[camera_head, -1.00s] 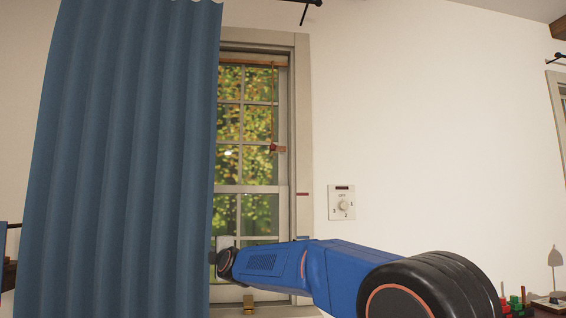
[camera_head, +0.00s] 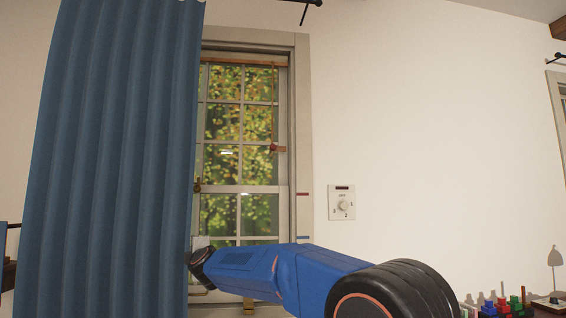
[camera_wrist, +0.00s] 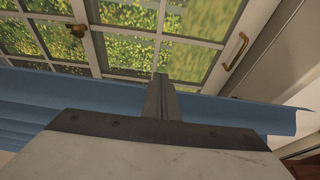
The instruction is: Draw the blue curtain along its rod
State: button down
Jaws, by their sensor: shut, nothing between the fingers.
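The blue curtain (camera_head: 110,160) hangs in vertical folds over the left part of the window (camera_head: 240,150). Its right edge lies near the left side of the glass. In the wrist view the curtain (camera_wrist: 225,113) is a blue band across the picture. My gripper (camera_wrist: 160,95) is shut with its fingers together, in front of the cloth in that view, and holds nothing. In the head view my wrist is at the curtain's lower right edge and the fingertips cannot be made out. Whether the fingers touch the cloth is unclear.
A dark rod end (camera_head: 310,3) shows above the window. A cord with a red pull (camera_head: 271,148) hangs before the glass. A dial plate (camera_head: 342,203) is on the wall to the right. Coloured blocks (camera_head: 503,306) and a lamp (camera_head: 554,262) stand at the lower right.

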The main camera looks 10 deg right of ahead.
aim_at(157, 251)
jog(key=a, duration=1.2)
jog(key=shift+a, duration=0.1)
